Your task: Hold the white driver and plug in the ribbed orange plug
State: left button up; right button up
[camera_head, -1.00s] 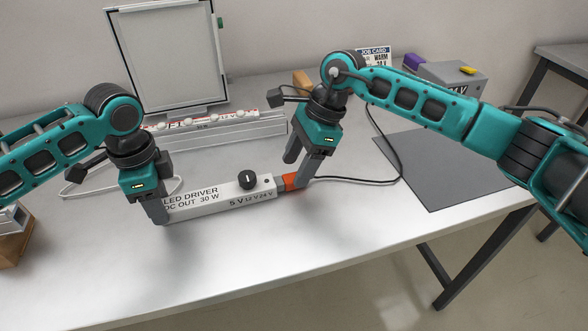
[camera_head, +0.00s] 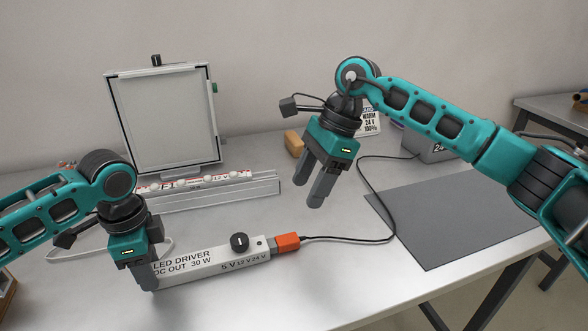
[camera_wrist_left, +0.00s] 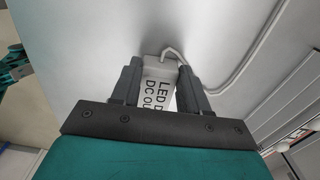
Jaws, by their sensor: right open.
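My right gripper (camera_head: 308,187) is open and empty, above and apart from the plug.
A framed light panel (camera_head: 163,115) stands at the back left, with a rail and strip (camera_head: 210,190) before it. A grey mat (camera_head: 455,220) lies at right. A grey box (camera_head: 430,148) and a job card (camera_head: 370,122) stand behind. The front bench is clear.

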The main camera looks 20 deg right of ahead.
pick_arm(q)
jog(key=o, duration=0.5)
jog(key=shift+o, duration=0.2)
jog(key=shift+r, duration=0.1)
